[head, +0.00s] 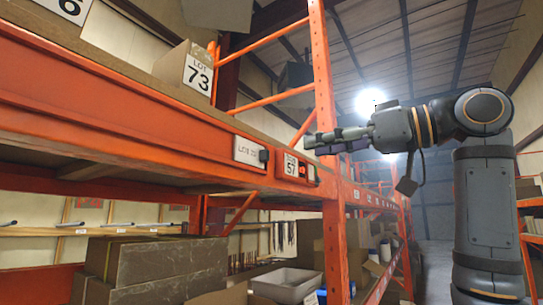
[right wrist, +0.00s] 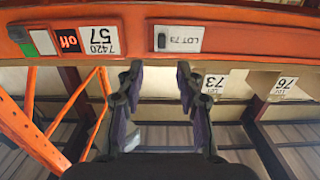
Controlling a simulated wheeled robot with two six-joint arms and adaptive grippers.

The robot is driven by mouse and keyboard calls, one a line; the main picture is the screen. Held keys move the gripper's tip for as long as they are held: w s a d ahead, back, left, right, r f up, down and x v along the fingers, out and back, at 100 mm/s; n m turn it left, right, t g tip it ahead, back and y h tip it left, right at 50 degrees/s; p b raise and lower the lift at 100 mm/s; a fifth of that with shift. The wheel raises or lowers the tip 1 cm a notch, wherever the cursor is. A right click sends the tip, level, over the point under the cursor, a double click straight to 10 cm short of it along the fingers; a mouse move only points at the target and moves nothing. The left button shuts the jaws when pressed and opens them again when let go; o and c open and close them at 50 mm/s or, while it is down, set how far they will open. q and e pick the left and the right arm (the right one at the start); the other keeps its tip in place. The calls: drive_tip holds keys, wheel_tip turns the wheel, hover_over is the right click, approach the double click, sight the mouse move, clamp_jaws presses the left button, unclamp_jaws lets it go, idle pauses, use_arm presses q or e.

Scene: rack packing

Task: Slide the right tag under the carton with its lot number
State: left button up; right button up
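A white tag (head: 247,152) reading LOT 73 sits on the front of the orange shelf beam, with a dark knob at its right end. It also shows upside down in the right wrist view (right wrist: 183,39). A carton (head: 172,62) labelled LOT 73 stands on the shelf above, left of the tag; its label shows in the right wrist view (right wrist: 214,83). My right gripper (head: 311,143) is open and empty, to the right of the tag and apart from it. In the right wrist view its fingertips (right wrist: 159,68) are spread. My left gripper is not in view.
A second tag reading 57 (head: 291,166) is on the beam, right of the LOT 73 tag. Another carton, labelled 76 (right wrist: 284,84), is farther along the shelf. An orange upright (head: 325,80) rises near my right gripper. Grey cartons (head: 150,262) stand on the lower level.

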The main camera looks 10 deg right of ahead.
sight(269, 154)
drive_tip(key=p+x, duration=0.2)
drive_tip(key=x, duration=0.2)
drive_tip(key=p+x, duration=0.2)
drive_tip(key=x, duration=0.1)
drive_tip(key=shift+w+a+r, duration=0.2)
drive_tip(key=shift+a, duration=0.15)
drive_tip(key=p+x, duration=0.1)
drive_tip(key=x, duration=0.1)
drive_tip(key=shift+w+a+f, duration=0.15)
drive_tip(key=shift+w+a, duration=0.05)
drive_tip(key=shift+w, duration=0.05)
drive_tip(key=shift+s+d, duration=0.1)
drive_tip(key=shift+s, duration=0.15)
drive_tip(key=shift+c, duration=1)
drive_tip(key=shift+w, duration=0.15)
drive_tip(key=shift+c, duration=2.3)
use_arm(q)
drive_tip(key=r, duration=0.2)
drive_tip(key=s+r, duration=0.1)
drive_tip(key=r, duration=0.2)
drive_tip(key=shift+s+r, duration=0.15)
use_arm(e)
clamp_jaws()
